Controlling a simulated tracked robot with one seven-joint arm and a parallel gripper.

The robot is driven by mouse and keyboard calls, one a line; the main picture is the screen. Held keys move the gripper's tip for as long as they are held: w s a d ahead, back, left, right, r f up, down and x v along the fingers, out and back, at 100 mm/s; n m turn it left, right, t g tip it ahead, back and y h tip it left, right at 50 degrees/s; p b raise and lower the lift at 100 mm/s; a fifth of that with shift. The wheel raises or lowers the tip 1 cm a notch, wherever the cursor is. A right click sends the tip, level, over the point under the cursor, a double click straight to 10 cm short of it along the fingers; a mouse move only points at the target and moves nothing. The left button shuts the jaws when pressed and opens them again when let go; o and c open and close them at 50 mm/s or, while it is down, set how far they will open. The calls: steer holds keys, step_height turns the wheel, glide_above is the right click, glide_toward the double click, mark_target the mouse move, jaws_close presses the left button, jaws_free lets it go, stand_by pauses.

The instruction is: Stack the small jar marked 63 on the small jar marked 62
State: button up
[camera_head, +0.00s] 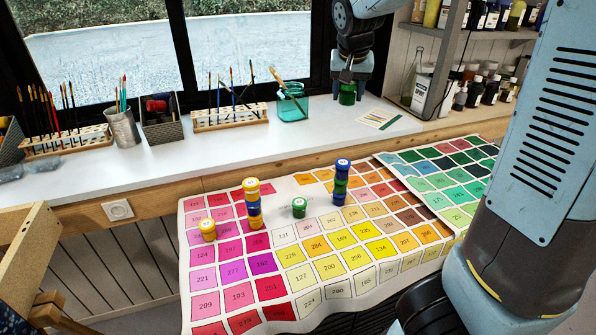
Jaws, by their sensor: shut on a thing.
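My gripper (347,78) hangs over the back worktop, near the window. It is shut on a small green jar (347,94) and holds it upright, apart from the other jars. Another small green jar (299,208) stands alone on the color chart cloth (338,290). A stack of yellow and blue jars (253,203) stands to its left, and a stack of blue and green jars (341,183) to its right. A single yellow jar (207,230) stands at the far left of the cloth. The numbers on the jars are too small to read.
A teal glass jar with a brush (292,106) and brush racks (229,117) stand on the worktop (190,152). A paper sheet (380,119) lies near the held jar. Bottle shelves (452,107) are at the right. The front of the cloth is clear.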

steer(key=shift+w+a+f, duration=0.1)
steer(key=shift+f, duration=0.15)
steer(key=shift+a+f, duration=0.4)
steer(key=shift+a, duration=0.35)
steer(key=s+a+f, duration=0.1)
steer(key=a+f, duration=0.5)
steer(key=f, duration=0.1)
steer(key=m, duration=0.2)
glide_above(300, 200)
step_height(300, 200, down, 14)
steer(key=shift+h, duration=0.3)
steer(key=shift+f, duration=3.3)
steer(key=shift+f, duration=0.65)
steer(key=o, duration=1.2)
steer(key=shift+c, duration=0.2)
steer(key=shift+r, duration=0.1)
